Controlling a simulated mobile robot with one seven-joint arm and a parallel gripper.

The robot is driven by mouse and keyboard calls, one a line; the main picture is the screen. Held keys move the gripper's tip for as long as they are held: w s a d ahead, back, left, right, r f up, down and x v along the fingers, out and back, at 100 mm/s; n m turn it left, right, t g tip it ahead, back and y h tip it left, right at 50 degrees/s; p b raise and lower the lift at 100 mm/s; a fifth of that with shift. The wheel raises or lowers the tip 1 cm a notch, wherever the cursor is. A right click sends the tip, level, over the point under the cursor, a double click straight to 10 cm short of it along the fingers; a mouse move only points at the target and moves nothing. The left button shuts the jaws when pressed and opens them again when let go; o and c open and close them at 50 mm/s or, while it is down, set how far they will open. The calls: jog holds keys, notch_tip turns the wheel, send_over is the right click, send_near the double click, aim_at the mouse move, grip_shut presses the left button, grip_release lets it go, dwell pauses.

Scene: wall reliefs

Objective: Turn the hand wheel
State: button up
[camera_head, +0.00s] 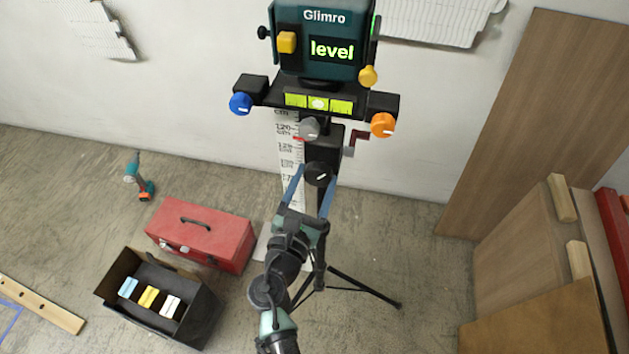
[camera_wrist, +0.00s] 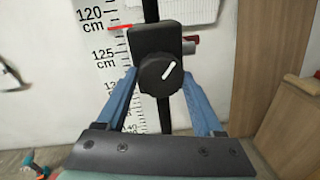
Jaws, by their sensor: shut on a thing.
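A round black hand wheel (camera_head: 318,173) with a white line sits on the black column of a tripod instrument. In the wrist view the hand wheel (camera_wrist: 161,75) faces me and its white line slants up to the right. My gripper (camera_head: 316,175) has its two blue fingers on either side of the wheel and is shut on it. In the wrist view the fingers reach the wheel's left and right edges. The dark green instrument head (camera_head: 318,42) above reads "Glimro" and "level". A white scale (camera_head: 289,160) with a red pointer stands behind the column.
Blue (camera_head: 240,103), grey (camera_head: 308,128) and orange (camera_head: 383,125) knobs sit above the wheel. A red toolbox (camera_head: 200,233), an open black box (camera_head: 122,268) and a drill (camera_head: 138,177) lie on the floor at left. Wooden boards (camera_head: 540,120) lean at right. Tripod legs (camera_head: 365,287) spread below.

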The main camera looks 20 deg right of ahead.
jog(key=m+b, duration=0.2)
jog(key=m, duration=0.4)
jog(key=m+y+b, duration=0.1)
jog(key=m+b, duration=0.2)
jog(key=m, duration=0.2)
jog(key=shift+m, duration=0.4)
jog(key=m+y+b, duration=0.1)
jog(key=m+b, duration=0.3)
jog(key=m, duration=0.2)
jog(key=m+b, duration=0.2)
jog(key=m, duration=0.1)
jog(key=shift+d+t, duration=0.1)
jog(key=shift+t, duration=0.3)
jog(key=shift+s+r+m+b, duration=0.1)
jog(key=shift+r+m+b, duration=0.05)
jog(key=shift+m+b, duration=0.75)
jog(key=shift+m, duration=0.3)
jog(key=o, duration=1.4)
jog(key=shift+r, duration=0.1)
